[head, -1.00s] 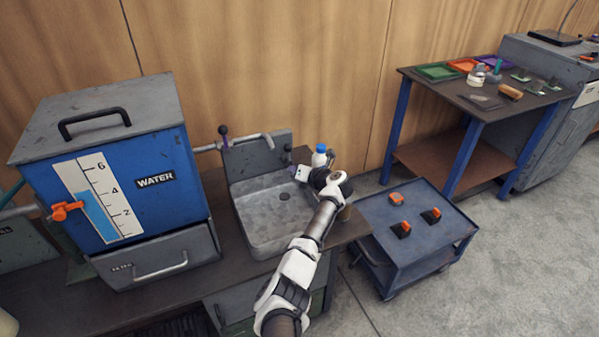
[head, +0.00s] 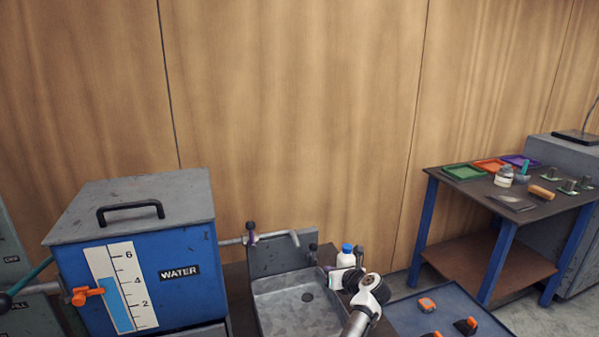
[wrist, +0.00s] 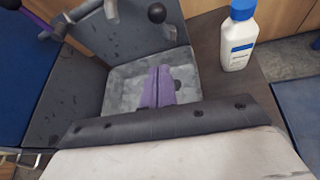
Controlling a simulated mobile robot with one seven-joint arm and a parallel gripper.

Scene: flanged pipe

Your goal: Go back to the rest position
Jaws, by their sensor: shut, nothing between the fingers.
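My gripper shows in the wrist view as two purple fingers (wrist: 157,88) pressed together, with nothing between them. In that view the fingers appear in front of the grey sink basin (wrist: 120,82). In the head view my arm reaches up from the bottom edge, just right of the sink (head: 290,312). The fingertips are hard to make out there, partly hidden by the wrist. A white bottle with a blue cap (head: 346,258) stands just behind my wrist. The bottle also shows in the wrist view (wrist: 238,38), right of the fingers and apart from them.
A blue water tank (head: 190,262) with an orange valve (head: 86,296) stands left of the sink. A tap (head: 270,238) reaches over the basin. A low blue cart (head: 400,315) with several orange-and-black items is at right, before a table (head: 470,190) with coloured trays.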

